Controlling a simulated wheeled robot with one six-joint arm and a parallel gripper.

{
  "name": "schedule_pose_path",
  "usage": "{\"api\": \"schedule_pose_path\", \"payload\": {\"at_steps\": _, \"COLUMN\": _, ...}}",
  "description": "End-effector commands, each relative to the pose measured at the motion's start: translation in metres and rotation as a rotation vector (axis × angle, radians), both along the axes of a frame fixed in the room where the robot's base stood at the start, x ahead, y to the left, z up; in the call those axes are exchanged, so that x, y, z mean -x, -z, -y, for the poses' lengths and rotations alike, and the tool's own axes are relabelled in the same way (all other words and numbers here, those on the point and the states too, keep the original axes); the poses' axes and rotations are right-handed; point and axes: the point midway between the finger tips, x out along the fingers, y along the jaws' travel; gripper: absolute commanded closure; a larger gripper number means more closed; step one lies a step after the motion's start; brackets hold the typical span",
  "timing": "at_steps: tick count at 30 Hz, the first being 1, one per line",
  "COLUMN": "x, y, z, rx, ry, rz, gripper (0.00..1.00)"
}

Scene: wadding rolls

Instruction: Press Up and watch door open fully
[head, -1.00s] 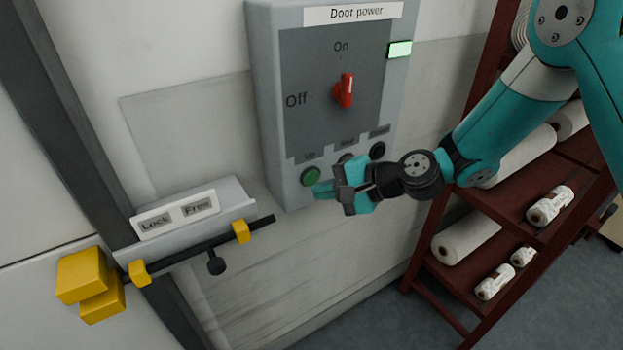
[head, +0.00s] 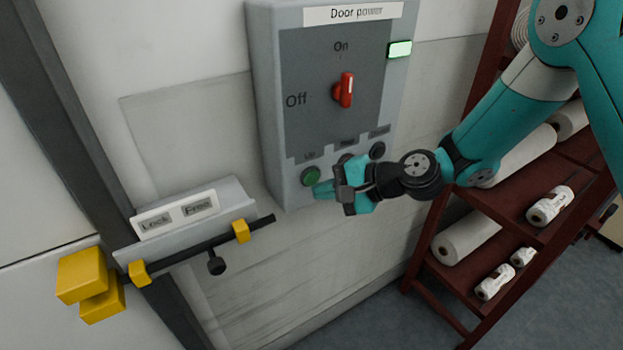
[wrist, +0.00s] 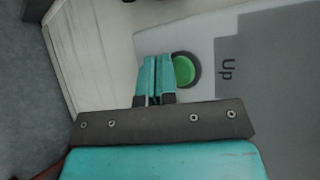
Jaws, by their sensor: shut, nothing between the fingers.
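The grey door power box (head: 262,100) hangs on the wall. Its red switch (head: 345,90) points up toward On, and a lamp (head: 399,50) at its upper right is lit pale green. The green Up button (head: 310,176) is at the lower left of the box, with two dark buttons to its right; the middle one is partly hidden by my gripper. My gripper (head: 322,189) is shut and empty, its tips just below and right of the green button. In the wrist view the shut fingertips (wrist: 154,62) are beside the green button (wrist: 184,70), near the Up label; I cannot tell whether they touch the box.
At the left, a black bolt (head: 200,246) in yellow brackets lies below a plate marked Lock and Free (head: 175,213), beside a dark door frame post (head: 75,140). A dark red rack (head: 520,205) with white rolls stands at the right, under my arm.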

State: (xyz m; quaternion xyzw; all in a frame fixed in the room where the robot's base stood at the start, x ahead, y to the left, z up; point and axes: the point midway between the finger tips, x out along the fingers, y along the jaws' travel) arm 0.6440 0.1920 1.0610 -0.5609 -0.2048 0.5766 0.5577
Motion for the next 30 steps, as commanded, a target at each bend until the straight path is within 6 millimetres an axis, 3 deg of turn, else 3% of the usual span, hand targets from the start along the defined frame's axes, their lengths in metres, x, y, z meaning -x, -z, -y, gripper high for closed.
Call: {"api": "schedule_pose_path", "payload": {"at_steps": 30, "x": -0.0098, "y": 0.0000, "z": -0.0059, "rx": 0.000, "ry": 0.000, "rz": 0.000, "gripper": 1.00}}
